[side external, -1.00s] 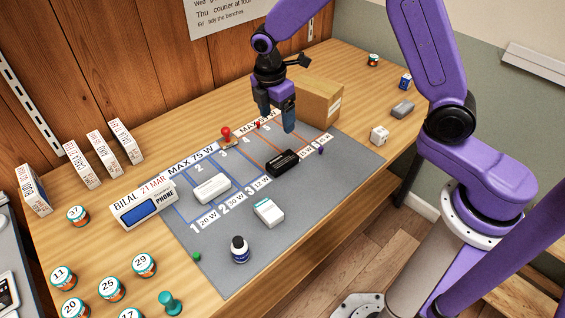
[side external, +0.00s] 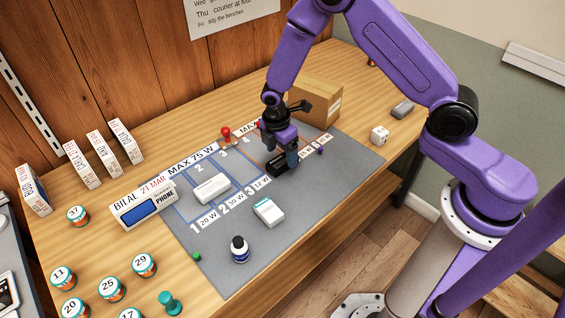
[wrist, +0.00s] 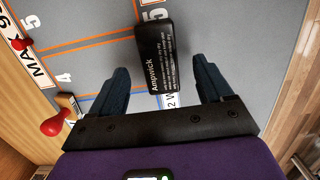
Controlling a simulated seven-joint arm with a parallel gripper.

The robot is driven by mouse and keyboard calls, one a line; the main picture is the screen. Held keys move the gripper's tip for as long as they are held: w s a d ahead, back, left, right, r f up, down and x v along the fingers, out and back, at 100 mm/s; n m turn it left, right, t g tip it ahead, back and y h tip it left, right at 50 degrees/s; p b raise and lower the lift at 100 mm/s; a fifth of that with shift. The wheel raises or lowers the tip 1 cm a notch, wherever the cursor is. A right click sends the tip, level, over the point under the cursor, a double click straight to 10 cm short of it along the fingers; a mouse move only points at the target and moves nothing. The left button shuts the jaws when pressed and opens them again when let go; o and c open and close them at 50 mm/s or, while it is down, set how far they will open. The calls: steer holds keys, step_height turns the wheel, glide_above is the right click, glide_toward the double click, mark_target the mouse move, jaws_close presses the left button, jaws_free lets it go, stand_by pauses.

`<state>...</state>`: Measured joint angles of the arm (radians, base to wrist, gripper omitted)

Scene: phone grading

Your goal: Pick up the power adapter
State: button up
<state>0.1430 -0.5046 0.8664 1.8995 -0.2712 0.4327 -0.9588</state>
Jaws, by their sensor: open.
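The power adapter looks to be the black block (side external: 277,167) with small white print, lying on the grey mat (side external: 330,170) by the orange-lined lanes. In the wrist view the black adapter (wrist: 155,58) lies ahead of and between the finger lines, marked "Ampwick". My gripper (side external: 282,156) is right at the adapter and hides part of it in the side view. In the wrist view my gripper (wrist: 163,76) is open, with a finger on either side of the adapter's near end and visible gaps to both.
A white block (side external: 212,188) and a white-and-teal box (side external: 268,212) lie on the mat. A red-knobbed stamp (side external: 226,133) stands at the mat's back edge, near the gripper. A cardboard box (side external: 317,97) stands behind. A dark bottle (side external: 240,250) is in front.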

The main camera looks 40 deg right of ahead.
mark_target(282, 159)
steer(key=shift+d+f, duration=0.15)
steer(key=shift+f, duration=1.55)
steer(key=c, duration=1.2)
steer(key=shift+o, duration=0.2)
steer(key=shift+r, duration=0.15)
